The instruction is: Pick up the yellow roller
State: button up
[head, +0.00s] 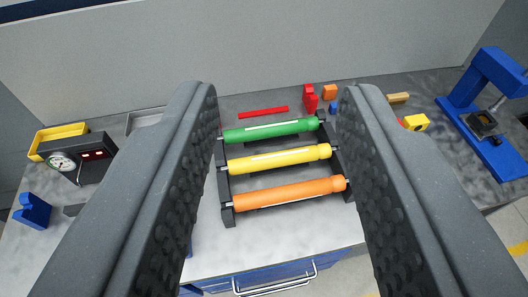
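The yellow roller (280,159) lies in a black rack (226,190) on the grey bench top. It is the middle of three rollers, with the green roller (270,131) behind it and the orange roller (290,193) in front. My gripper (275,110) is open, its two dark padded fingers spread wide on either side of the view. The rack appears between the fingers, with nothing held. The right finger overlaps part of the rack's right side in the picture.
A gauge box (85,160) and yellow tray (58,138) stand at left, with a blue block (33,211). A red bar (263,112) and small blocks lie behind the rack. A blue press (480,85) stands at right. A drawer handle (275,284) shows below the front edge.

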aim_at(251, 164)
jog(key=u, duration=0.15)
jog(key=i, duration=0.9)
jog(key=z, duration=0.3)
